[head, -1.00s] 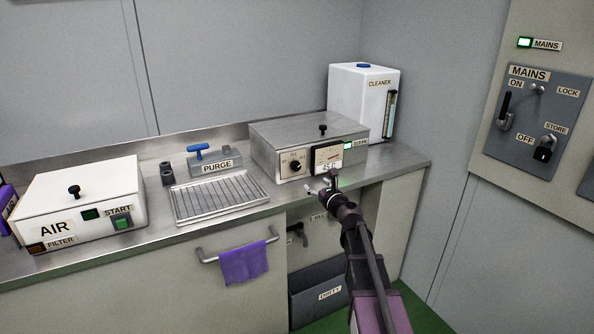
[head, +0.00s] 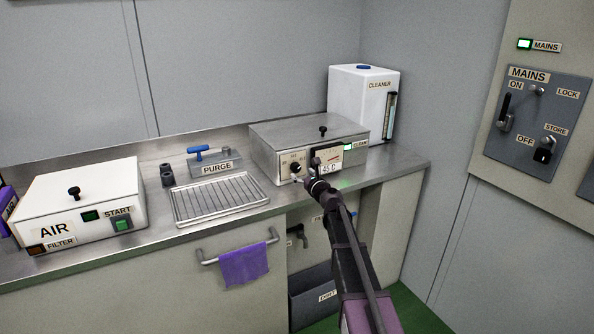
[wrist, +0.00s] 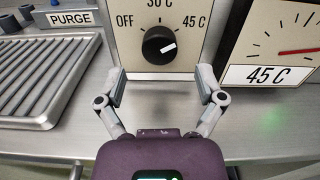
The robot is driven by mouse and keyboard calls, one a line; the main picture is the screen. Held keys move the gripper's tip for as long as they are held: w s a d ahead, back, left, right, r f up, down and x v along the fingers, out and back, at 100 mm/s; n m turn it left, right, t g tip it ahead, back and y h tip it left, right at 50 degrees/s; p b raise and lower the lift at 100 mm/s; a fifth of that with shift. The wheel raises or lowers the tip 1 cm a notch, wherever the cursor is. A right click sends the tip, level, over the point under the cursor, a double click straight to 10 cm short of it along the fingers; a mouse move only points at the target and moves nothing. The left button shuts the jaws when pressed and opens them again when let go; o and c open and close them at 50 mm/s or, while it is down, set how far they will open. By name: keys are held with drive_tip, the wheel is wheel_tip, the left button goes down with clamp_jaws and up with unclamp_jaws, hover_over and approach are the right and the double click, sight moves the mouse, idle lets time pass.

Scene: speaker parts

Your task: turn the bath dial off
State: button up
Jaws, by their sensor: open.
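The bath (head: 268,138) is a steel box with a lid at the back of the counter. Its black dial (wrist: 160,44) sits on a cream plate marked OFF, 30 C and 45 C, and its white pointer line is toward the upper right, on the 45 C side. The dial also shows in the head view (head: 296,168). A meter (wrist: 273,45) right of the dial reads 45 C. My gripper (wrist: 161,84) is open and empty, with its fingertips apart, below and in front of the dial, not touching it.
A drip tray (head: 183,205) and a PURGE block (head: 226,160) with a blue handle stand left of the bath. A white CLEANER tank (head: 345,105) stands behind right. A MAINS panel (head: 553,100) is on the right wall. A purple cloth (head: 245,265) hangs below.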

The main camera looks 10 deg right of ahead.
sight(297, 169)
drive_tip(key=shift+x, duration=2.15)
drive_tip(key=c, duration=1.1)
